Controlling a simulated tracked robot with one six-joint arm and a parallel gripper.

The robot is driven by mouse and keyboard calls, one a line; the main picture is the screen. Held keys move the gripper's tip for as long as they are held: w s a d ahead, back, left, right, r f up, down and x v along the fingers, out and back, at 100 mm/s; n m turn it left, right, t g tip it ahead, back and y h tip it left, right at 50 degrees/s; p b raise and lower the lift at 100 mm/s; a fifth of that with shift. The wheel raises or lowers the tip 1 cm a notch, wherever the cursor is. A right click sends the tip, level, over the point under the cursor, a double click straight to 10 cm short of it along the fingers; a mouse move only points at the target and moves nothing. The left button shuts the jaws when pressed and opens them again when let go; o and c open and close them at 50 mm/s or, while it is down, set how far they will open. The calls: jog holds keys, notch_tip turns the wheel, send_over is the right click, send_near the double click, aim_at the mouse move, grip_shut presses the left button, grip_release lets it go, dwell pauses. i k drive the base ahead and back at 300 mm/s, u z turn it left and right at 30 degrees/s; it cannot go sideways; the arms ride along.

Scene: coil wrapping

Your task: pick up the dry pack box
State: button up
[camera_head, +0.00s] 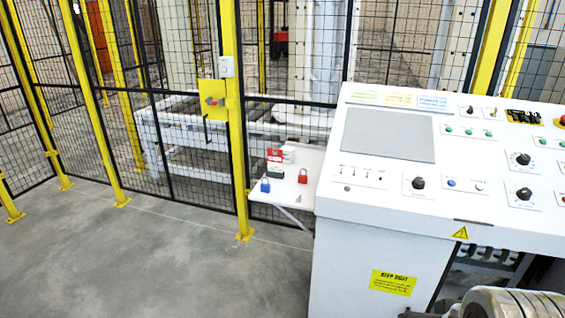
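A small white shelf (287,196) is fixed to the left side of the control console and holds several small items. A pale item (288,154) is just to the right of the red one. Which of these is the dry pack box I cannot tell; they are too small to read. My gripper is not recognisable in this view.
A blue padlock (265,186) and a red padlock (303,176) sit on the shelf. The white console (335,225) blocks the right side. A yellow-posted mesh fence (243,150) stands close behind the shelf. The grey floor (150,265) at left front is clear.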

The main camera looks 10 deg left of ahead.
aim_at(288, 153)
jog(key=u, duration=0.35)
jog(key=i, duration=0.55)
jog(key=u, duration=0.8)
jog(key=i, duration=0.7)
jog(key=u, duration=0.45)
jog(key=i, duration=2.45)
jog(key=z, duration=0.45)
